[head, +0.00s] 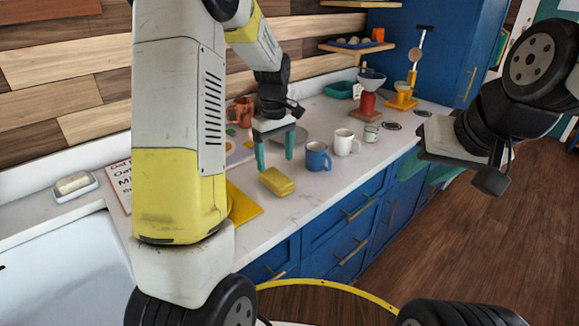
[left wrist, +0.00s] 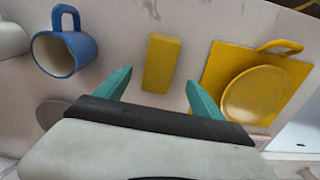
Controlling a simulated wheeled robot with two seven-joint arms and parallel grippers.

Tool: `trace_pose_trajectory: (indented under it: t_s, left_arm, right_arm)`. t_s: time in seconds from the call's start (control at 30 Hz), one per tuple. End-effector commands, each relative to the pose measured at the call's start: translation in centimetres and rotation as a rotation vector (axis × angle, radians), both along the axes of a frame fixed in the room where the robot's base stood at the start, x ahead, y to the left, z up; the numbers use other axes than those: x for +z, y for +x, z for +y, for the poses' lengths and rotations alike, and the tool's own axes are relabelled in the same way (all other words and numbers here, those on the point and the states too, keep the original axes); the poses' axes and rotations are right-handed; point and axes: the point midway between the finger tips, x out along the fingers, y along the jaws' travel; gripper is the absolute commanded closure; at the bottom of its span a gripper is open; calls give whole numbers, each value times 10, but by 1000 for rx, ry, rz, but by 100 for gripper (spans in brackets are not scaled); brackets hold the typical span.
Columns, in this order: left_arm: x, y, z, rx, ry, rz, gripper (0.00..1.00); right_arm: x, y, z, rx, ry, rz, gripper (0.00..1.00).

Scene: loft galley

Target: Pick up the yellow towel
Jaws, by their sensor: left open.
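The yellow towel (head: 277,181) is a small folded block lying on the white counter. It also shows in the left wrist view (left wrist: 161,62), just beyond and between the two fingertips. My left gripper (head: 275,160) is open, with teal fingers pointing down above and close to the towel. Its fingers also show in the left wrist view (left wrist: 160,88), with nothing between them.
A blue mug (head: 317,157) and a white mug (head: 345,142) stand right of the towel. A yellow board (left wrist: 212,85) with a yellow pan (left wrist: 256,95) lies on its other side. A grey plate (head: 290,137) is behind. A sink (head: 62,262) is at left.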

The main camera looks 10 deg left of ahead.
Motion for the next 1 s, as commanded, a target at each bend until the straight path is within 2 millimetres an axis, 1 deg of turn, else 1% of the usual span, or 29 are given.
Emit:
trace_pose_trajectory:
  t_s: [0.03, 0.17, 0.4, 0.53, 0.73, 0.77, 0.8, 0.97, 1.0]
  left_arm:
    - [-7, -1, 0, 0, 1, 2, 22]
    - [-22, 0, -1, -2, 0, 3, 22]
    - [-57, 2, -1, -2, 0, 1, 22]
    - [-65, 2, -1, -2, -1, -1, 22]
    - [-65, 2, -1, -3, -1, -2, 22]
    - [-65, 2, -1, -3, -1, -2, 26]
    - [-65, 2, -1, -3, -1, -2, 34]
    - [-65, 2, -1, -3, -1, -1, 65]
    - [-65, 2, -1, -3, -1, -1, 73]
  right_arm:
    - [0, 0, 0, 0, 0, 0, 64]
    - [0, 0, 0, 0, 0, 0, 64]
    - [0, 0, 0, 0, 0, 0, 64]
    - [0, 0, 0, 0, 0, 0, 64]
    - [0, 0, 0, 0, 0, 0, 64]
    - [0, 0, 0, 0, 0, 0, 64]
    - [0, 0, 0, 0, 0, 0, 64]
    - [0, 0, 0, 0, 0, 0, 64]
    - [0, 0, 0, 0, 0, 0, 64]
